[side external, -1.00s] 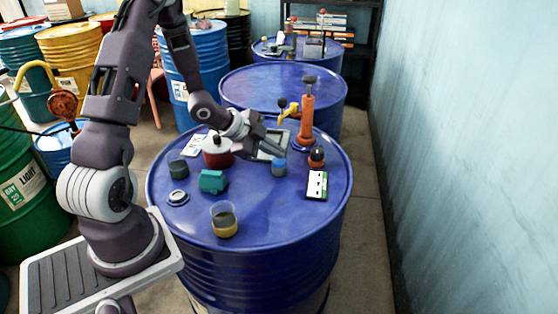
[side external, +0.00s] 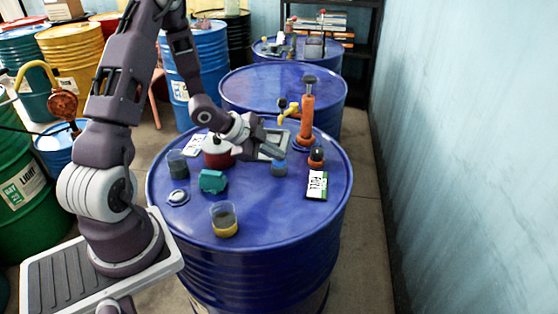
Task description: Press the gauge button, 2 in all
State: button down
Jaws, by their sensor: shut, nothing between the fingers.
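A small card-like panel (side external: 317,185) lies at the right of the near blue drum's top, white with green and dark marks like lettering. It may be the gauge face, but the marks are too small to read surely. A dark domed knob on an orange base (side external: 316,157) stands just behind it; I cannot tell whether this is the gauge button. My gripper (side external: 281,153) is shut and empty, low over the back middle of the drum top.
On the drum top (side external: 270,215) stand an orange pump (side external: 308,108) with a yellow spout, a red pot (side external: 217,155), a grey tray (side external: 273,143), a teal block (side external: 212,181), a dark cup (side external: 178,163) and a yellow-based beaker (side external: 224,220). The front right is clear.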

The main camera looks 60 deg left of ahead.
aim_at(276, 162)
jog(key=shift+r, duration=0.1)
dwell(0.3)
jog(key=shift+r, duration=0.7)
jog(key=shift+r, duration=2.55)
